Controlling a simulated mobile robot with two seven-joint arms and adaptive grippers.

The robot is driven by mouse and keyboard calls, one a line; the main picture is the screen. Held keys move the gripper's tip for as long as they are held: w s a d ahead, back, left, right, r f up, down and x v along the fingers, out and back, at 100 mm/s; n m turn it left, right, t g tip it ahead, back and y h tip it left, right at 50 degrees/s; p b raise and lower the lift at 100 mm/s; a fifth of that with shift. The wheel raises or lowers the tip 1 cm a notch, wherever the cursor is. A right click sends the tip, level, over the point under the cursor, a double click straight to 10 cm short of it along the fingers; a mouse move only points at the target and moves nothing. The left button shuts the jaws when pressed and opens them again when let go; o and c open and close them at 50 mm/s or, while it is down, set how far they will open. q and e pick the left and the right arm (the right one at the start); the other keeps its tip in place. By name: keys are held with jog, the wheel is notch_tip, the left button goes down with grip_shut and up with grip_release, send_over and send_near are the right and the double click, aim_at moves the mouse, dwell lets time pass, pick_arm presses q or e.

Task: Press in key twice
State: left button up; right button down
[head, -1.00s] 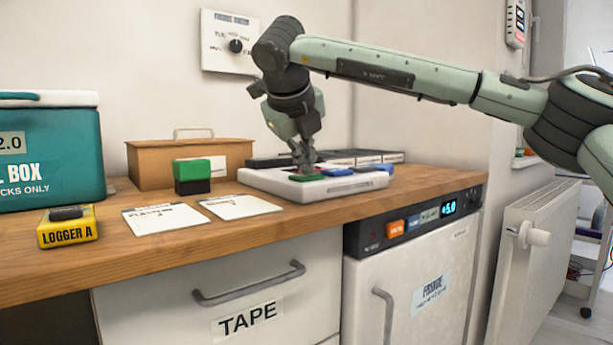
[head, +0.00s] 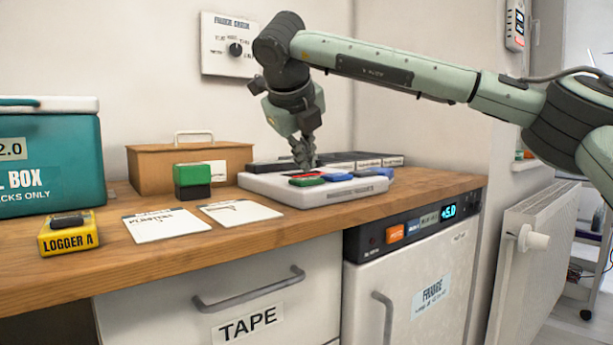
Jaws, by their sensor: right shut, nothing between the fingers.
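A white key unit (head: 290,192) lies on the wooden counter with coloured keys on top. A green key (head: 307,180) is at its front left, with a red key (head: 313,174) just behind it. Blue keys (head: 339,177) sit to their right, with more blue at the right end (head: 382,171). No key label is readable, so I cannot tell which is the in key. My right gripper (head: 305,164) points down, shut and empty, just above and behind the green and red keys. I cannot tell whether its tips touch anything. My left gripper is not in view.
Left of the unit are two white cards (head: 163,224), a green-topped stamp (head: 192,181), the yellow logger (head: 67,233), a teal box (head: 60,155) and a brown case (head: 160,167). Dark flat boxes (head: 345,160) lie behind. The fridge panel (head: 400,228) is below the counter edge.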

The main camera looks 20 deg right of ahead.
aim_at(305, 180)
jog(key=shift+r+p, duration=1.7)
jog(key=shift+r, duration=0.9)
